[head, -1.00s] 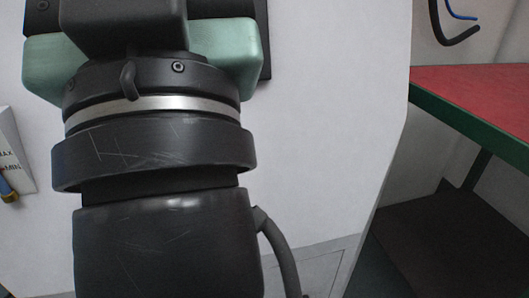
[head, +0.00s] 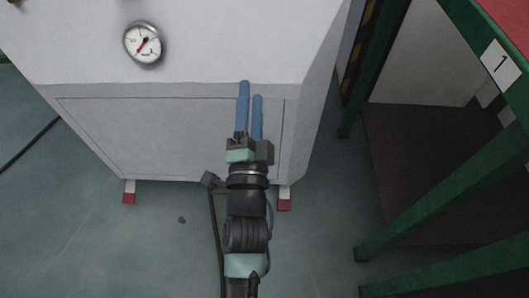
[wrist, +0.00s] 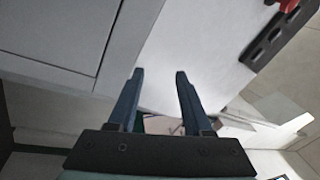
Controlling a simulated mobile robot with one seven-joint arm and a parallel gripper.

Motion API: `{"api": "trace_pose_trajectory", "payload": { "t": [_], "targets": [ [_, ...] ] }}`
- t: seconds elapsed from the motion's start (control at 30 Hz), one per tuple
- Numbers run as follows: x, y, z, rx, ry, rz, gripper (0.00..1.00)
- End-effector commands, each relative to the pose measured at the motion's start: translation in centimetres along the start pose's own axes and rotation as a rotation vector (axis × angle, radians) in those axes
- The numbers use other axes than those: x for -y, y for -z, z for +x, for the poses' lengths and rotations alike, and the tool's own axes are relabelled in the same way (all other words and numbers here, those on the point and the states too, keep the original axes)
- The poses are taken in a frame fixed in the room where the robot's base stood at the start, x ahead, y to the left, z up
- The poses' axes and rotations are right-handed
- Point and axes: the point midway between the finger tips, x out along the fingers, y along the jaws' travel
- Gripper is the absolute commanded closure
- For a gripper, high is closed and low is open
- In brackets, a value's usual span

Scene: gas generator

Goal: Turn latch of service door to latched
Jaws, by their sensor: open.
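The generator's white cabinet (head: 210,40) shows in the head view. Low on its front is a seamed rectangular panel (head: 130,130), which looks like the service door. My gripper (head: 250,89) is in front of the panel's upper right part, its two blue fingers apart and nothing seen between them. In the wrist view my gripper (wrist: 159,72) is also open, with pale cabinet surface beyond its fingertips. A grey seamed panel (wrist: 55,25) is at the upper left there. I cannot make out a latch on the panel in the head view; my gripper and arm cover part of it.
A round gauge (head: 144,44) is above the panel. A green-framed table (head: 445,178) stands at the right, with a gap beside the cabinet. The wrist view shows a dark slotted plate (wrist: 265,42) and a red part (wrist: 288,5) at upper right.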

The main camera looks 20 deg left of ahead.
Motion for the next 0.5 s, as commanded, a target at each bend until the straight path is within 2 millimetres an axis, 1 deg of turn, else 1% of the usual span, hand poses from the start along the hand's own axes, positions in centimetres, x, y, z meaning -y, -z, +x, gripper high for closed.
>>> {"api": "trace_pose_trajectory", "payload": {
  "t": [0.03, 0.07, 0.1, 0.2, 0.3, 0.33, 0.4, 0.47, 0.5],
  "targets": [
    [-5.2, -3.2, -3.0, 0.032, -0.058, 0.089, 0.5],
    [-7.3, -4.4, -4.5, 0.041, -0.085, 0.142, 0.5],
    [-9.7, -5.7, -6.5, 0.048, -0.119, 0.203, 0.5],
    [-14.3, -7.8, -10.8, 0.053, -0.187, 0.32, 0.5],
    [-16.9, -8.7, -13.6, 0.048, -0.228, 0.387, 0.5],
    [-17.3, -8.8, -14.0, 0.046, -0.235, 0.399, 0.5],
    [-17.9, -8.9, -14.5, 0.042, -0.244, 0.416, 0.5],
    [-18.1, -9.0, -14.3, 0.041, -0.245, 0.421, 0.5],
    [-18.2, -9.0, -13.8, 0.04, -0.243, 0.421, 0.5]
  ]
}}
